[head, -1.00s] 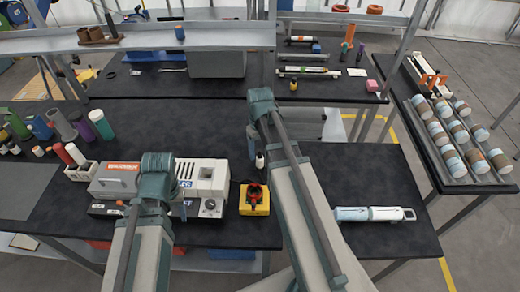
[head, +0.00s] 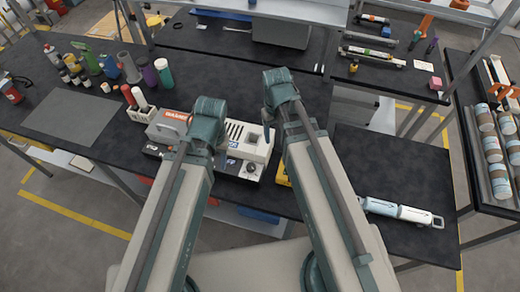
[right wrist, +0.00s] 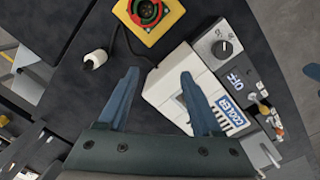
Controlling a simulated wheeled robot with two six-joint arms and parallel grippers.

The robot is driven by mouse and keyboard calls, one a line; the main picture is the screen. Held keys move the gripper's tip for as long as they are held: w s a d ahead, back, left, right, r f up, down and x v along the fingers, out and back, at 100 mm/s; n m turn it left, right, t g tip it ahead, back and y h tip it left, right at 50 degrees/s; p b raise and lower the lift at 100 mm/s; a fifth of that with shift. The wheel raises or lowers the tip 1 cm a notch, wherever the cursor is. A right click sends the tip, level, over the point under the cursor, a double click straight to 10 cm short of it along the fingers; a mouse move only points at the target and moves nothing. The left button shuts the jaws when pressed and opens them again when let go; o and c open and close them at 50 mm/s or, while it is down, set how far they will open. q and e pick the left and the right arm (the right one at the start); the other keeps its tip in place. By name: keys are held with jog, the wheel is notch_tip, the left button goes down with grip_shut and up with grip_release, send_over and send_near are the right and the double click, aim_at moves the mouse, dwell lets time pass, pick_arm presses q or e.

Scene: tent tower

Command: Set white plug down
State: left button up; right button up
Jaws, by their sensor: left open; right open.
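The white plug (right wrist: 95,58) shows in the right wrist view on the dark tabletop, with a dark cable at it. It is apart from my right gripper (right wrist: 159,73), beyond the left finger. The right gripper is open and empty, pointing toward the white cooler box and the yellow box. In the head view the right gripper (head: 268,132) is above the table, right of the white machine, and the plug is hidden there. My left gripper (head: 222,158) is over the white machine; its fingers are mostly hidden by the wrist.
The white cooler machine (head: 251,145) with a dial stands close to both grippers. The yellow box with a red button (right wrist: 149,14) is beside the plug. A rack with red and white tubes (head: 141,113) is to the left. A blue-white cylinder assembly (head: 400,211) lies on the right table.

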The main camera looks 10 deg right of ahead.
jog(key=s+a, duration=0.7)
jog(key=a, duration=0.1)
jog(key=shift+s+a+n+h, duration=0.15)
jog(key=shift+n+h, duration=0.15)
jog(key=shift+n, duration=0.1)
